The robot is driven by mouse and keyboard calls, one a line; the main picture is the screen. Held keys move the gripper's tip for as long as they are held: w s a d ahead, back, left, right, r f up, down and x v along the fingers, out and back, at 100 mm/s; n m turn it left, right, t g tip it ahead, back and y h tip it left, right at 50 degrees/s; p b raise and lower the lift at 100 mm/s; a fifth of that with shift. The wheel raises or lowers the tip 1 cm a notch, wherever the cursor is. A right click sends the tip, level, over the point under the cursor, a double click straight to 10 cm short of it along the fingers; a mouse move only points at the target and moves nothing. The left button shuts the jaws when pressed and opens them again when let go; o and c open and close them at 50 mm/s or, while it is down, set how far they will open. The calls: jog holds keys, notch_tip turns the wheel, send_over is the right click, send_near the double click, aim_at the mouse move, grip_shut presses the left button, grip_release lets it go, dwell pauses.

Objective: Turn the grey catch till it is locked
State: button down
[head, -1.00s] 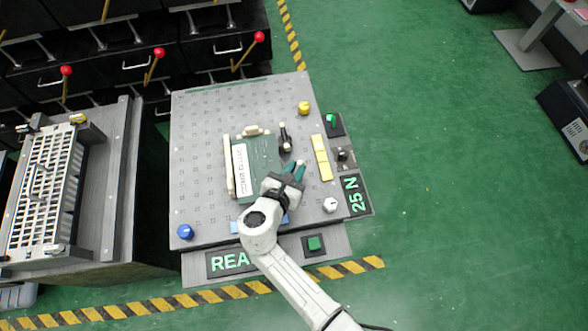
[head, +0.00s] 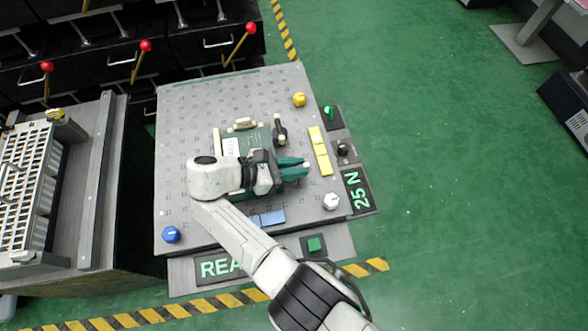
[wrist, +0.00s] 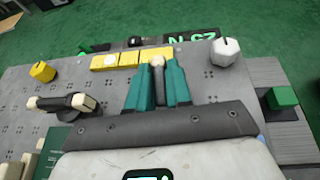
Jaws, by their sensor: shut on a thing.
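My gripper (head: 292,169) lies over the right middle of the grey perforated panel (head: 190,115), its teal fingers pointing right. In the wrist view my gripper (wrist: 161,85) is shut on a small handle with a pale tip and dark grey stem, which I take to be the grey catch (wrist: 158,62). The tip shows between the fingers; the catch's pivot and base are hidden, so I cannot tell its locked state. A separate dark lever with pale ends (head: 280,130) stands just above the gripper; it is at left in the wrist view (wrist: 62,103).
Yellow blocks (head: 320,150) lie close beyond the fingertips. A pale knob (head: 331,201), yellow knob (head: 299,100) and blue knob (head: 171,235) stand near the panel's corners. A "25 N" display (head: 356,192) and green button (head: 314,244) sit at the edges.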

jog(key=shift+f+m+g+b, duration=0.1)
jog(key=shift+m+g+b, duration=0.3)
jog(key=shift+m+g, duration=0.1)
jog(key=c, duration=1.1)
grip_release()
jog(key=shift+h, duration=0.3)
jog(key=b+v, duration=0.2)
jog(key=v, duration=0.8)
jog(key=shift+a+r, duration=0.25)
jog(key=shift+r, duration=0.05)
